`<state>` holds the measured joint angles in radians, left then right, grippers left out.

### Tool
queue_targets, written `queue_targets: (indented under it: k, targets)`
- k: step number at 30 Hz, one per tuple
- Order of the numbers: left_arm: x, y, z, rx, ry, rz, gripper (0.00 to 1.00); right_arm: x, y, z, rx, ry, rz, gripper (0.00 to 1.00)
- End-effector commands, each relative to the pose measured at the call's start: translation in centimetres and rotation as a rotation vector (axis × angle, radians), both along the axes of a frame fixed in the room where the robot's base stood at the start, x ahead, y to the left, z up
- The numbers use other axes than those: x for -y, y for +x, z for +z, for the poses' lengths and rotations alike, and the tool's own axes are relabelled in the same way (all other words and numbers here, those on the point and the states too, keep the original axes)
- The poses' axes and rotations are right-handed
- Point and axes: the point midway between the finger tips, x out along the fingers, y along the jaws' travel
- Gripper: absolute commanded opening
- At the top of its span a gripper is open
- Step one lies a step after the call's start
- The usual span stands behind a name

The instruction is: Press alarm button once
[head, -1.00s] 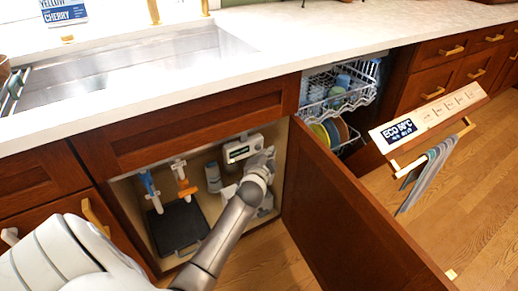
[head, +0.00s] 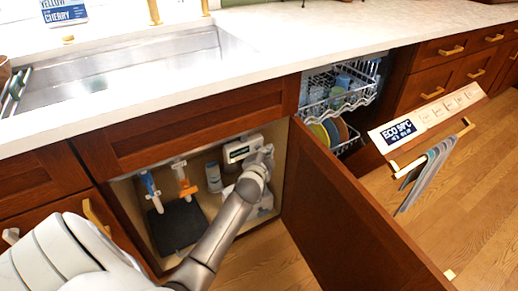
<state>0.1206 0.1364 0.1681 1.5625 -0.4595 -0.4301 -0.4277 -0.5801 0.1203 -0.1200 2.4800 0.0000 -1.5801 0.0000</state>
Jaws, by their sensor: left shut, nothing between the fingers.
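A white alarm box (head: 236,151) with a dark display is mounted on the back wall inside the open sink cabinet. Its button is too small to make out, and my gripper covers the right side of the box. My left arm reaches from the lower left into the cabinet. My left gripper (head: 265,153) is shut and empty, with its fingertips at the right end of the box. I cannot tell whether they touch it. My right gripper is not in view.
The open cabinet door (head: 350,215) stands right of my arm. A blue-handled brush (head: 150,188), an orange-handled brush (head: 183,178), a grey bottle (head: 213,177) and a dark tray (head: 178,226) are left of my gripper. The open dishwasher (head: 336,95) holds dishes.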

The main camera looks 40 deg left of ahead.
Motion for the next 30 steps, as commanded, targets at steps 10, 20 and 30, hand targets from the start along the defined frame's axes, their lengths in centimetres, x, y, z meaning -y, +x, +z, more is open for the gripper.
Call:
queue_targets:
  k: [10, 20, 30]
  targets:
    - [-0.4, 0.2, 0.0, -0.001, 0.000, 0.001, 0.00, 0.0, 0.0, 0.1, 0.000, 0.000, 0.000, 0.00]
    - [-0.5, 0.2, 0.0, 0.000, 0.000, 0.001, 0.00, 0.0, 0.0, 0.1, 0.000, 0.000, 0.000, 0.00]
    - [0.7, -0.4, 0.0, -0.001, -0.001, 0.001, 0.00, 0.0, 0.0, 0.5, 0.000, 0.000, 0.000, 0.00]
